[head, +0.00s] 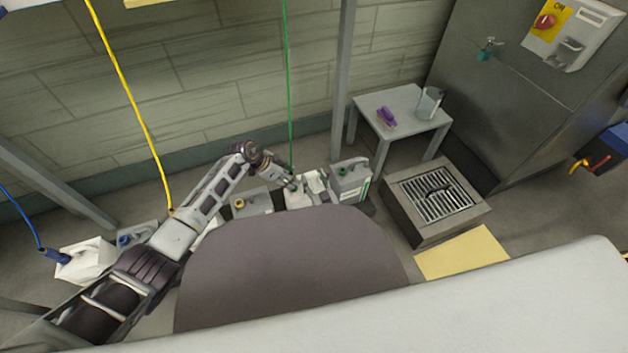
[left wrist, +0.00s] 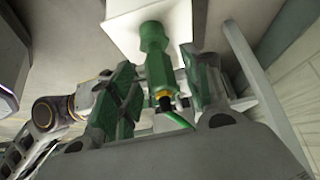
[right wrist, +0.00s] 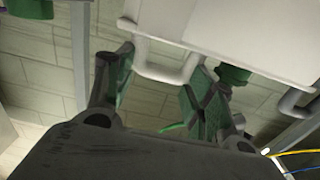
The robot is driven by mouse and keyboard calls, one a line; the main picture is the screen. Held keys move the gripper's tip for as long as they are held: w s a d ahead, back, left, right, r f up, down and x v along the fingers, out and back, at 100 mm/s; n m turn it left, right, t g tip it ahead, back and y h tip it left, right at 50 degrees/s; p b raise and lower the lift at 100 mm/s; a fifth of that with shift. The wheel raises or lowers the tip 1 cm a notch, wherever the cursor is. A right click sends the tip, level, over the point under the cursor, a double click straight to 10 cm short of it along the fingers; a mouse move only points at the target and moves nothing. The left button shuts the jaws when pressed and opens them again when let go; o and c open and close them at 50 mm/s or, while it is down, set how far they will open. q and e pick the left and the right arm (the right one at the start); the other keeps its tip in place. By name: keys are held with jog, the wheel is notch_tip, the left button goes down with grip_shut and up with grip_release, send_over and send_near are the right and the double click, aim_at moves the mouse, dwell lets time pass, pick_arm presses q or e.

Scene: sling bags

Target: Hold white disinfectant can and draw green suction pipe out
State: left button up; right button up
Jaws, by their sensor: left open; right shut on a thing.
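The white disinfectant can (head: 297,198) stands on the floor behind my dark base, with the green suction pipe (head: 288,95) rising from its top. In the left wrist view the pipe's green fitting (left wrist: 154,40) meets the white can (left wrist: 180,14). My left gripper (head: 291,184) is open, its fingers on either side of the fitting. It also shows in the left wrist view (left wrist: 163,88). My right gripper (head: 317,184) is shut on the white can's handle (right wrist: 160,72). A green part (right wrist: 234,74) shows beside it in the right wrist view. The can's lower part is hidden.
A grey can with a green cap (head: 350,182) stands close at right. A grey can with a yellow cap (head: 254,203) is at left. White (head: 85,262) and grey cans stand further left. A small table (head: 400,105) and a floor drain (head: 437,194) are at right.

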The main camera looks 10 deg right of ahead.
pick_arm(q)
jog(key=shift+d+f, duration=0.2)
jog(key=shift+f, duration=0.2)
grip_shut()
notch_tip(320, 180, up, 17)
jog(key=shift+f, duration=0.2)
dwell(6.3)
